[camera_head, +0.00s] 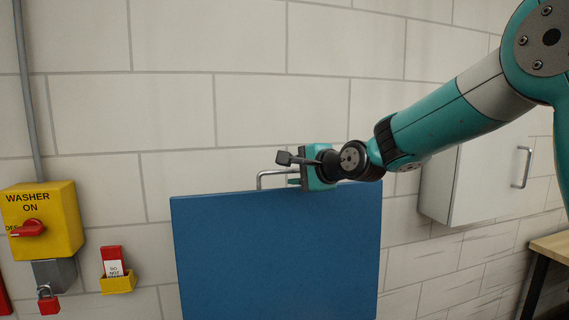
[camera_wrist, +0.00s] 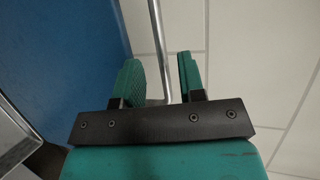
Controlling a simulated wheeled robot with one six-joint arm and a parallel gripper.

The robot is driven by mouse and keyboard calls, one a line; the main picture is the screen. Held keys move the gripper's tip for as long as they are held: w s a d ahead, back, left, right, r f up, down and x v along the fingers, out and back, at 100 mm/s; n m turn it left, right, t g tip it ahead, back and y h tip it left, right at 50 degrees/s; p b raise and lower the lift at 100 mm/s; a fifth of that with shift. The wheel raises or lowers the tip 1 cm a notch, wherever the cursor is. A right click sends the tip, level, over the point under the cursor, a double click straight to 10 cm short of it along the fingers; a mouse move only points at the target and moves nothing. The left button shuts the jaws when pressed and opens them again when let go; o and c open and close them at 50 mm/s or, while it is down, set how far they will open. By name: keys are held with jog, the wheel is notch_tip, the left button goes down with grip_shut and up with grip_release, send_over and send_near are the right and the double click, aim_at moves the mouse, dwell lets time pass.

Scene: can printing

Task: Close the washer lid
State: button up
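The blue washer lid (camera_head: 275,255) stands raised, close to upright, in front of the wall in the head view. A bent metal handle (camera_head: 265,173) sticks up from its top edge. My gripper (camera_head: 293,181) is at the right part of this handle, above the lid's top edge. In the wrist view the handle's bar (camera_wrist: 158,45) runs between the two green fingers of my gripper (camera_wrist: 161,65), with a gap on both sides, so the fingers are open around it. The lid (camera_wrist: 70,50) fills the left of that view. The washer body below is out of the head view.
A yellow washer switch box (camera_head: 40,235) with a red knob is on the wall at left. A red and yellow tag holder (camera_head: 117,278) hangs beside it. A white cabinet (camera_head: 480,180) is at right, with a wooden table (camera_head: 552,246) below it.

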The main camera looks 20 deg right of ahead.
aim_at(285, 172)
jog(key=shift+p+x, duration=0.75)
jog(key=shift+x, duration=1.65)
grip_shut()
